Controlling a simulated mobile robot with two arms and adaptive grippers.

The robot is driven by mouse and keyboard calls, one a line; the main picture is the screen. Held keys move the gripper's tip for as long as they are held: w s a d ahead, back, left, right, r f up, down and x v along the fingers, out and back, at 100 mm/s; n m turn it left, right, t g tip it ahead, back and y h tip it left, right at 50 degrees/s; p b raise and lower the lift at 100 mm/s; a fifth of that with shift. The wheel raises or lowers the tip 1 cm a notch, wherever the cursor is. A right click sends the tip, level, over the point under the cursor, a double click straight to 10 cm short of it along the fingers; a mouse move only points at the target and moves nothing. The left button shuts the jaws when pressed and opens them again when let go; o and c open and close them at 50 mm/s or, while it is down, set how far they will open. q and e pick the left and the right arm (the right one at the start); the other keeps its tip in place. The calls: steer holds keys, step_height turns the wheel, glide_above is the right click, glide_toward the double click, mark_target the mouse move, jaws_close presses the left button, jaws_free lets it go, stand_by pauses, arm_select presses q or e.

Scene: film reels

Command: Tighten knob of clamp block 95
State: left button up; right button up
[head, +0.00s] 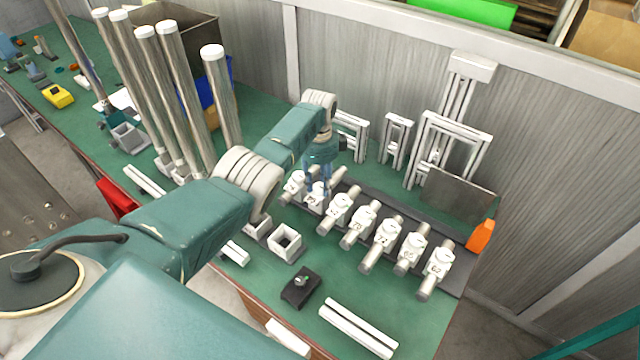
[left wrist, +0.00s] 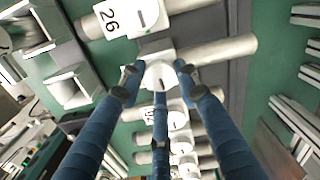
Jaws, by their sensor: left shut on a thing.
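A row of white clamp blocks on metal rods runs along the bench, with numbered labels. My left gripper (head: 318,185) points down at the second block from the left end of the row. In the left wrist view, its blue fingers (left wrist: 158,78) are shut around a round white knob (left wrist: 162,80) with a dark slot mark. The label of this block is mostly hidden behind the fingers, so I cannot read whether it is 95. The neighbouring block 26 (left wrist: 110,21) shows beside it, and block 62 (head: 437,268) is at the right end of the row. My right gripper is not in view.
Tall white-capped tubes (head: 221,100) stand left of my arm. Aluminium frames (head: 450,135) and a grey plate (head: 458,194) stand behind the row. A square socket (head: 285,243), a black box (head: 300,288) and white bars (head: 357,328) lie on the green bench in front.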

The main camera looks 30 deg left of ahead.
mark_target(316, 186)
arm_select(q)
steer(key=shift+s+a+m, duration=0.15)
steer(key=shift+a+m, duration=0.2)
steer(key=shift+m, duration=0.15)
steer(key=o, duration=1)
steer(key=shift+o, duration=0.7)
steer(key=shift+a, duration=0.1)
steer(key=shift+r, duration=0.25)
step_height(316, 186, up, 12)
steer(key=shift+f, duration=0.25)
